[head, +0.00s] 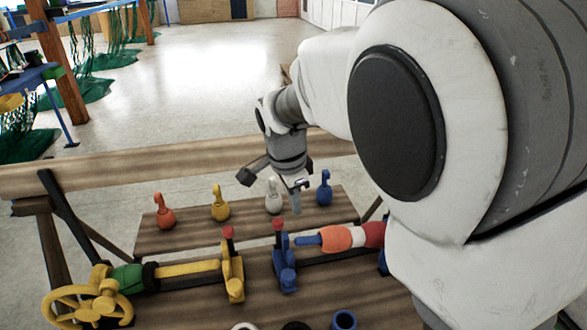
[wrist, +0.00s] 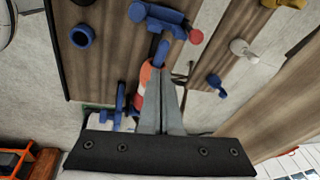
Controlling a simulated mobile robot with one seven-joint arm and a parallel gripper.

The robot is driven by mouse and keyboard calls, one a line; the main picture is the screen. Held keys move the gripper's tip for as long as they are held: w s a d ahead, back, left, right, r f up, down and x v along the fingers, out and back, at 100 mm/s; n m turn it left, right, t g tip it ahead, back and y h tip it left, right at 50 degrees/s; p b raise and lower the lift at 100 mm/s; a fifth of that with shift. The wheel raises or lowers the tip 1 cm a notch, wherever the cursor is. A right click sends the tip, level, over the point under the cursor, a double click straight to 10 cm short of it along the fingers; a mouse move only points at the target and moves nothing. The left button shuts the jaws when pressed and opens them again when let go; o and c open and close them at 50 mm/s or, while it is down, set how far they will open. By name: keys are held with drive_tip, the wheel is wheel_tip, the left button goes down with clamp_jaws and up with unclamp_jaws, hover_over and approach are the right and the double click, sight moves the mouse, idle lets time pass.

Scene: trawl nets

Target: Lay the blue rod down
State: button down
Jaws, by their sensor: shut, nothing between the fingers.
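The blue rod (head: 307,240) shows its near tip just right of a blue stand (head: 285,268) with a red knob. Orange, white and red sleeves cover much of it, and my arm hides its right end. In the wrist view the blue tip (wrist: 159,52) points toward the stand's blue bracket (wrist: 155,16); I cannot tell whether they touch. My gripper (head: 296,198) is shut and empty, pointing down by the white hook peg (head: 273,197) and the blue hook peg (head: 324,189). In the wrist view its fingers (wrist: 168,92) cover part of the sleeves.
A yellow rod (head: 188,268) with a green sleeve and yellow handwheel (head: 85,302) lies left, reaching a yellow stand (head: 233,275). An orange peg (head: 163,212) and yellow peg (head: 219,204) stand on the rear board. A blue ring (head: 344,320) sits at the front edge.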

drive_tip(key=r+m, duration=0.1)
drive_tip(key=m, duration=0.1)
drive_tip(key=b, duration=0.2)
approach(296, 244)
drive_tip(key=shift+y, duration=0.4)
drive_tip(key=f, duration=0.1)
drive_tip(key=w+d+f, duration=0.1)
drive_tip(key=f, duration=0.1)
drive_tip(key=w+f, duration=0.1)
drive_tip(key=f, duration=0.1)
drive_tip(key=shift+w+d+f, duration=0.2)
drive_tip(key=shift+d+f, duration=0.05)
drive_tip(key=shift+d, duration=0.1)
drive_tip(key=f, duration=0.1)
drive_tip(key=f+b, duration=0.1)
drive_tip(key=f, duration=0.2)
drive_tip(key=shift+s+a, duration=0.15)
drive_tip(key=shift+a, duration=0.2)
drive_tip(key=shift+s+f, duration=0.15)
